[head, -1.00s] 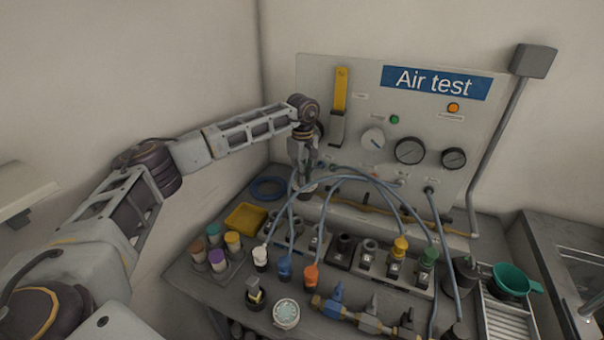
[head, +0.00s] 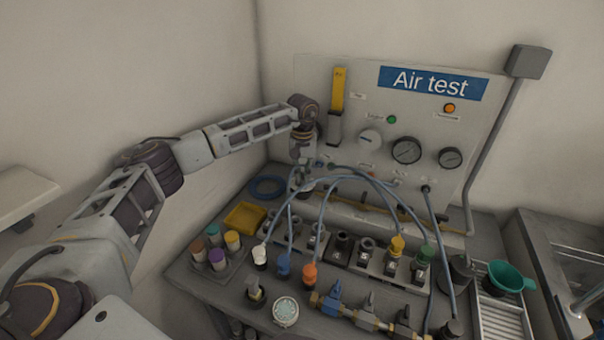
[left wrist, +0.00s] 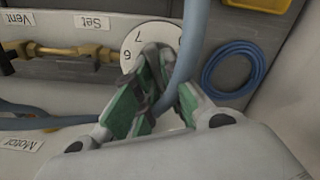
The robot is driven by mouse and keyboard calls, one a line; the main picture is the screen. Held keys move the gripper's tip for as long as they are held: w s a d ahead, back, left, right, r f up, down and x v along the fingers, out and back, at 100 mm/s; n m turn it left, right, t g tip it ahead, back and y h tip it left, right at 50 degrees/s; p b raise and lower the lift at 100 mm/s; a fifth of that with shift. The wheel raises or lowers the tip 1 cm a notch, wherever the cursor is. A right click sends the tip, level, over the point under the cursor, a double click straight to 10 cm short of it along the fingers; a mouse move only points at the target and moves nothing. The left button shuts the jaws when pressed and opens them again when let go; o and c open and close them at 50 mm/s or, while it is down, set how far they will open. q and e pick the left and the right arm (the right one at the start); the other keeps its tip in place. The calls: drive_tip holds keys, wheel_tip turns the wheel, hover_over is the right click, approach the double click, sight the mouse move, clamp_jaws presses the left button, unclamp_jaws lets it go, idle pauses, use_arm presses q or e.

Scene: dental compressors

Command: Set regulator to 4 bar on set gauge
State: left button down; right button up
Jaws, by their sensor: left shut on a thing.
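My left gripper (head: 302,190) is at the lower left of the air test panel, below my wrist. In the left wrist view its green-padded fingers (left wrist: 158,92) are closed around a dark knob part (left wrist: 152,58) in front of a round white dial plate (left wrist: 135,42) marked 6 and 7. A blue hose partly covers the plate. A "Set" label (left wrist: 94,22) is beside it. Two black-rimmed gauges (head: 406,150) (head: 450,158) and a white round dial (head: 368,140) are on the panel. Their readings are too small to tell, and I cannot tell which is the set gauge. My right gripper is out of view.
Several hoses (head: 350,172) arch over the bench close to my left gripper. A yellow tray (head: 245,216), coloured cups (head: 216,257) and brass-fitted valves (head: 336,292) crowd the bench. A coiled blue hose (left wrist: 232,50) lies near the dial plate.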

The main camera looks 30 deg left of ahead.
use_arm(q)
drive_tip(key=m, duration=0.4)
drive_tip(key=shift+d+r+m, duration=0.1)
drive_tip(key=shift+d+m, duration=0.05)
drive_tip(key=shift+m, duration=0.15)
drive_tip(key=shift+d+m, duration=0.1)
drive_tip(key=shift+m, duration=1.7)
drive_tip(key=c, duration=1.5)
unclamp_jaws()
drive_tip(key=shift+r, duration=5.95)
drive_tip(key=shift+d, duration=0.1)
